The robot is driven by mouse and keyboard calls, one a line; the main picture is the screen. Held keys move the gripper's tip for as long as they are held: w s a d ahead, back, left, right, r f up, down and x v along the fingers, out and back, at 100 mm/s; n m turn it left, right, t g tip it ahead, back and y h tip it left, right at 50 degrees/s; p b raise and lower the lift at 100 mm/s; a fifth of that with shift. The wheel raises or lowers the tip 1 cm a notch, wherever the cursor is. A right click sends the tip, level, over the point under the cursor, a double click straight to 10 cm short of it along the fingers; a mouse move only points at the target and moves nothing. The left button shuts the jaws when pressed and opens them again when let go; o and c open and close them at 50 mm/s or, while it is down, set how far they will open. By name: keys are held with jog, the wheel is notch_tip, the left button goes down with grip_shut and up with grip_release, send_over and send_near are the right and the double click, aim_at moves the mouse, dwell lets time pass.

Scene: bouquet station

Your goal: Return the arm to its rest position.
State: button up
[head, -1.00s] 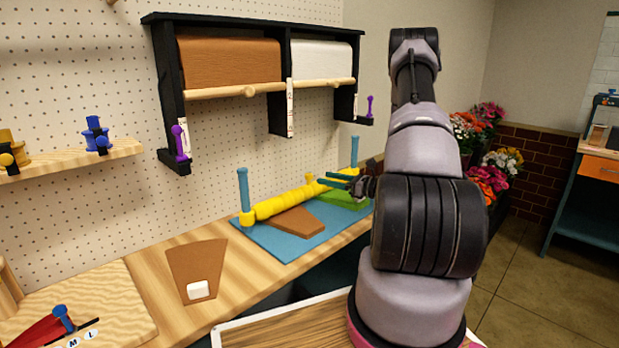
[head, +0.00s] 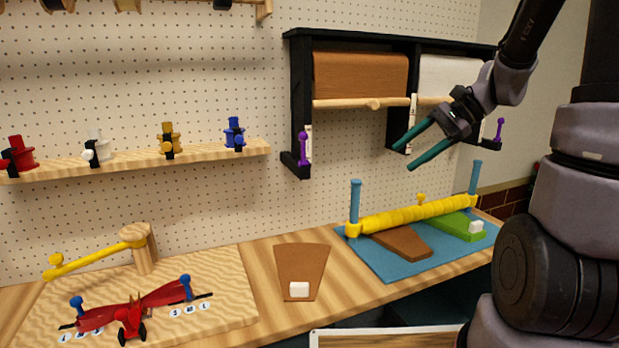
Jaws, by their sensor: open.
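My gripper (head: 408,154) is at the right of the head view, raised above the workbench. Its two teal fingers point down and to the left, spread apart with nothing between them.
The blue mat holds a yellow roller (head: 415,214) between blue posts, a brown piece (head: 404,243) and a green block (head: 456,227). A brown wedge (head: 301,262) with a white block lies left of it. A ribbon shelf (head: 200,160) and a wooden board (head: 225,318) with a red bow are further left.

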jog(key=s+d+r+n+t+h, duration=0.2)
jog(key=s+r+n+t+h, duration=0.3)
jog(key=s+r+n+h, duration=0.2)
jog(key=s+r, duration=0.2)
jog(key=s, duration=0.2)
jog(key=shift+s+d+r+t+h, duration=0.2)
jog(key=shift+d+r+t+h, duration=0.1)
jog(key=shift+r+t, duration=0.1)
dwell(0.6)
